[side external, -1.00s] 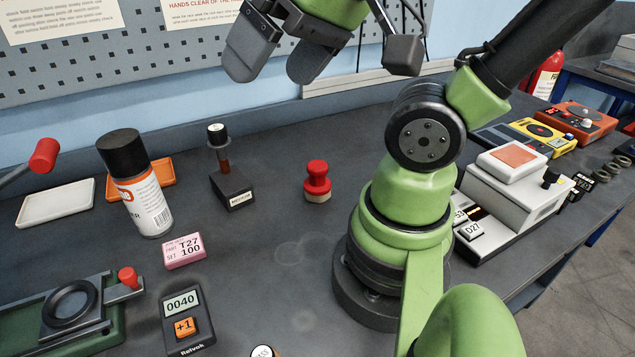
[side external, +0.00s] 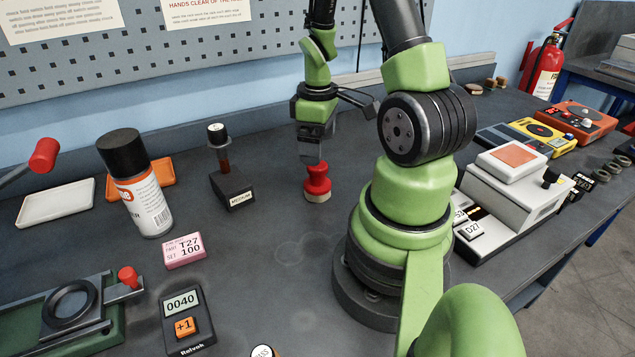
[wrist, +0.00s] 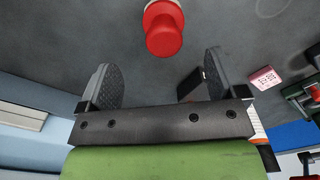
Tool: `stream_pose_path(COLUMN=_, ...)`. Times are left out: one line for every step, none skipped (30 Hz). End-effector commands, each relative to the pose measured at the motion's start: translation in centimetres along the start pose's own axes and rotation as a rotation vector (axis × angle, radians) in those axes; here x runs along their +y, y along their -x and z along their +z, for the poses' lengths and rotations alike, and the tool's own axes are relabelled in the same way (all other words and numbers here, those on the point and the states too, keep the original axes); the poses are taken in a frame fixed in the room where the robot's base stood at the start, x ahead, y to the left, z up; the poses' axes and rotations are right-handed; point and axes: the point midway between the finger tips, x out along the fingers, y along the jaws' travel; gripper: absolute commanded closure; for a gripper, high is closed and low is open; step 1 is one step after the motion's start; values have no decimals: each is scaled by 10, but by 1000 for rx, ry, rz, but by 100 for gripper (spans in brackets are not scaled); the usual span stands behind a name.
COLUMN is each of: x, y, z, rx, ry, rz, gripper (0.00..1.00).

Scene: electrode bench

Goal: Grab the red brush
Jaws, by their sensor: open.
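The red brush (side external: 317,180) stands upright on the dark bench, with a round red handle and a pale tan base. It also shows at the top of the wrist view (wrist: 163,27), ahead of the fingertips and roughly centred between them. My gripper (side external: 311,158) points down just above and behind the brush in the side view, overlapping its top. In the wrist view my gripper (wrist: 160,62) is open, with a wide empty gap between its two dark fingers.
A dark block with a post, labelled MEDIUM (side external: 232,188), stands left of the brush. A white machine (side external: 510,185) is at right. The bench in front of the brush is clear.

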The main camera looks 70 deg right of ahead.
Motion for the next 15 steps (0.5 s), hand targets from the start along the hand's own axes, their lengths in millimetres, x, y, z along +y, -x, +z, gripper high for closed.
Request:
stream_pose_path(x=-1, y=-8, z=1, rx=-5, ry=0, rz=-5, gripper=10)
stream_pose_path(x=-2, y=-12, z=1, rx=-5, ry=0, rz=-6, gripper=10)
stream_pose_path(x=-2, y=-18, z=1, rx=-5, ry=-1, rz=-5, gripper=10)
stream_pose_path(x=-2, y=-22, z=1, rx=-5, ry=-1, rz=-6, gripper=10)
stream_pose_path(x=-2, y=-25, z=1, rx=-4, ry=-1, rz=-5, gripper=10)
stream_pose_path(x=-2, y=-30, z=1, rx=-4, ry=-1, rz=-4, gripper=10)
stream_pose_path(x=-2, y=-32, z=0, rx=-3, ry=-1, rz=-4, gripper=10)
stream_pose_path(x=-2, y=-34, z=0, rx=-3, ry=-2, rz=-4, gripper=10)
stream_pose_path(x=-1, y=-36, z=0, rx=-1, ry=-2, rz=-2, gripper=10)
stream_pose_path(x=-2, y=-37, z=0, rx=-1, ry=-2, rz=-2, gripper=10)
stream_pose_path(x=-2, y=-39, z=0, rx=-2, ry=-2, rz=-3, gripper=10)
stream_pose_path(x=-2, y=-42, z=0, rx=-2, ry=-2, rz=-3, gripper=10)
stream_pose_path(x=-2, y=-45, z=0, rx=-2, ry=-2, rz=-3, gripper=10)
stream_pose_path(x=-3, y=-48, z=1, rx=-3, ry=-2, rz=-4, gripper=10)
stream_pose_path(x=-4, y=-54, z=1, rx=-4, ry=-1, rz=-5, gripper=10)
